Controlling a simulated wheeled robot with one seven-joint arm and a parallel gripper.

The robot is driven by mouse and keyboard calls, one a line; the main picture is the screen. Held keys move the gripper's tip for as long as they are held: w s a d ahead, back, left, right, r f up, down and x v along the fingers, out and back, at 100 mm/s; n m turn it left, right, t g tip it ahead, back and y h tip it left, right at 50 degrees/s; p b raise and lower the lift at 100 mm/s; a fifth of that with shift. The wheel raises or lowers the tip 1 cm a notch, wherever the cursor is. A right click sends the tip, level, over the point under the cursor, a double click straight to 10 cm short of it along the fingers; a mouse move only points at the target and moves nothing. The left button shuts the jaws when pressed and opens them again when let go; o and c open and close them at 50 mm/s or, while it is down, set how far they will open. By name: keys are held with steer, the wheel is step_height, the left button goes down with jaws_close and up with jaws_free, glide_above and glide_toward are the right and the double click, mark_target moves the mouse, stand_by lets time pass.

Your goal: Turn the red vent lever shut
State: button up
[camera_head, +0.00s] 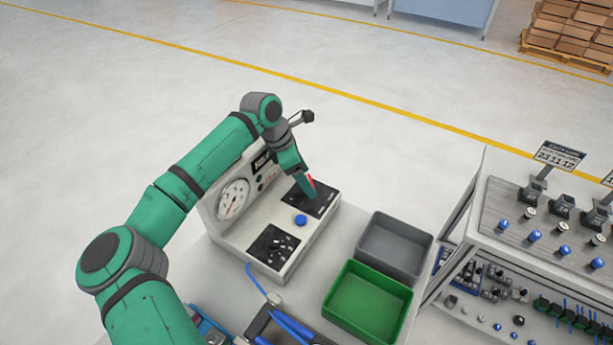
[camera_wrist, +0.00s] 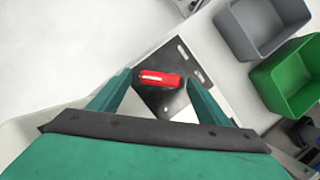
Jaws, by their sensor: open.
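The red vent lever (camera_wrist: 160,78) shows in the wrist view on a black plate (camera_wrist: 163,100) of the panel, lying nearly crosswise between my fingertips. In the head view only a bit of the red lever (camera_head: 311,181) shows beside my fingers. My gripper (camera_wrist: 158,82) is open, with one green finger on each side of the lever. In the head view my gripper (camera_head: 308,188) points down at the panel's far right plate. I cannot tell whether the fingers touch the lever.
The pale control box (camera_head: 262,227) carries a round gauge (camera_head: 233,199), a blue button (camera_head: 300,220) and a black knob plate (camera_head: 273,246). A grey bin (camera_head: 395,245) and a green bin (camera_head: 368,302) stand to its right. Blue-handled pliers (camera_head: 290,325) lie in front.

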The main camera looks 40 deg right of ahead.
steer(key=shift+s, duration=0.1)
steer(key=shift+f, duration=0.1)
steer(key=c, duration=1.1)
steer(key=shift+o, duration=0.2)
